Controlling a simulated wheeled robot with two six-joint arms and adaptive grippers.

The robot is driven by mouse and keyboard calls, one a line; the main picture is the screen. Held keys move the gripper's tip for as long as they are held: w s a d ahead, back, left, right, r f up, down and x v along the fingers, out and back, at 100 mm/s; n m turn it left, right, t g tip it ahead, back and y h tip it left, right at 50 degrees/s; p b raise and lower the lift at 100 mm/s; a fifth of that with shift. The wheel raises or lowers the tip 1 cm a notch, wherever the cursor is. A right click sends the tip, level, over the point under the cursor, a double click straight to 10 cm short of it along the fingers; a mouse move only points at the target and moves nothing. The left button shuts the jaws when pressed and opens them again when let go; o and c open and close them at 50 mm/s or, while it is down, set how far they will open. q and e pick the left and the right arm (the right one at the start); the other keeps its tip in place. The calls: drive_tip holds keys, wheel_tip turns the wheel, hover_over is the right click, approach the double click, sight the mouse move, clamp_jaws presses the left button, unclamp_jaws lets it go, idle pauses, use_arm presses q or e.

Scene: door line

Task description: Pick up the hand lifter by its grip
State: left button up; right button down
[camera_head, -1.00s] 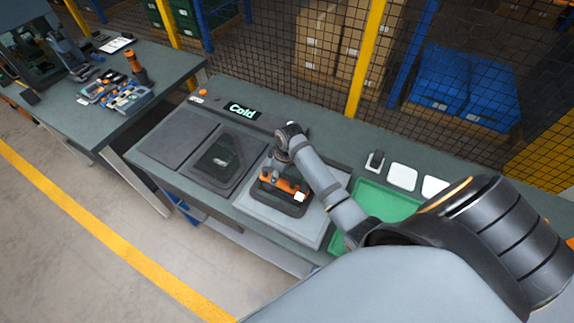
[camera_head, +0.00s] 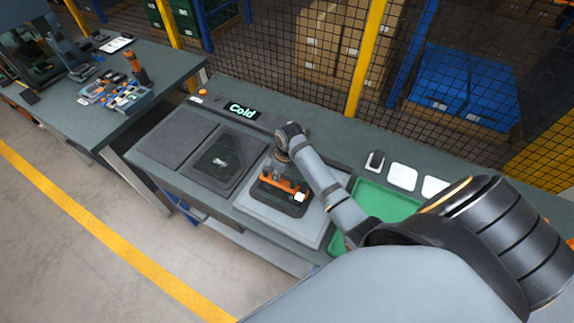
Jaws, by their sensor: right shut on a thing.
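The hand lifter (camera_head: 286,200) is a dark tool with an orange bar and a white end piece. It is over the light grey square pad on the bench (camera_head: 262,218). My right gripper (camera_head: 281,172) comes down on it from above and is shut on its orange grip. The fingertips are partly hidden by my own wrist and the grip. I cannot tell whether the lifter's base is clear of the pad. My left gripper is not in view.
Left of the pad lie a dark plate (camera_head: 222,158) with a small label and a grey panel (camera_head: 176,139). A green tray (camera_head: 380,200) and white cards (camera_head: 402,177) are to the right. A mesh fence runs behind.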

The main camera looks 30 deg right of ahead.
drive_tip(key=shift+w+r, duration=0.1)
drive_tip(key=shift+r, duration=0.05)
wheel_tip(320, 180, up, 2)
drive_tip(key=p, duration=0.3)
drive_tip(key=shift+r, duration=0.9)
